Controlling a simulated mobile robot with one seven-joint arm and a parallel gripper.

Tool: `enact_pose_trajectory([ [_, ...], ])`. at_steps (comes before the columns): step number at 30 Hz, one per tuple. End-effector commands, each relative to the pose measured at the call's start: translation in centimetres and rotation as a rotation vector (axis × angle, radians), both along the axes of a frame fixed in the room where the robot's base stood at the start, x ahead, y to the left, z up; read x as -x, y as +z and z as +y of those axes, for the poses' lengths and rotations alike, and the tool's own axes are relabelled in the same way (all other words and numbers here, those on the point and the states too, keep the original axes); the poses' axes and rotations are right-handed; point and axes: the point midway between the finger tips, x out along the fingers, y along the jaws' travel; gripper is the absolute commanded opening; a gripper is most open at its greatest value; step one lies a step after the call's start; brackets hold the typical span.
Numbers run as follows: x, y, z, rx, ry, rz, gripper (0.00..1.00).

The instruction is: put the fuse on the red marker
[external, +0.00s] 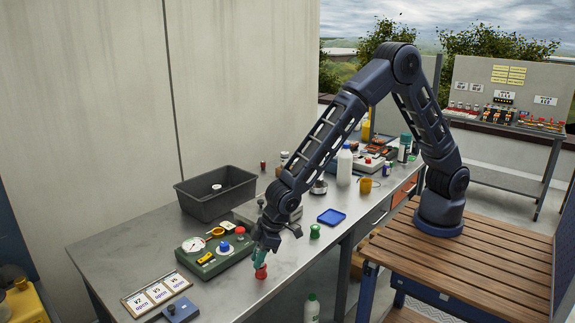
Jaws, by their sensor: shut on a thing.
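My gripper (262,254) points down over the front edge area of the grey metal table, shut on a small teal piece (259,258) that looks like the fuse. Directly below it is a small red piece (261,271), which could be the red marker or part of the held thing; I cannot tell which. The teal and red parts appear to meet, but I cannot tell whether they touch. The fingers hide part of the held thing.
A green control box (207,262) with gauge and knobs lies left of my gripper. A label card (157,292) and blue box (181,310) lie front left. A dark bin (181,197) stands behind. A green knob (315,231) and blue tray (331,216) are to the right.

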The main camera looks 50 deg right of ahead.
Motion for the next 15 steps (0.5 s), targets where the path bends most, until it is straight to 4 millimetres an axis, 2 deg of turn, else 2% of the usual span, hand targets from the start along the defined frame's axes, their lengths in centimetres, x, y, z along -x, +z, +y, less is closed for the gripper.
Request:
enact_pose_trajectory([
  [4,-0.01,-0.30,-0.01,0.000,0.000,0.000,0.00],
  [5,-0.01,-0.29,0.00,0.000,0.000,0.000,0.27],
  [8,-0.02,-0.27,-0.01,0.000,0.000,0.000,0.45],
  [15,-0.02,-0.26,-0.01,0.000,0.000,0.000,0.45],
])
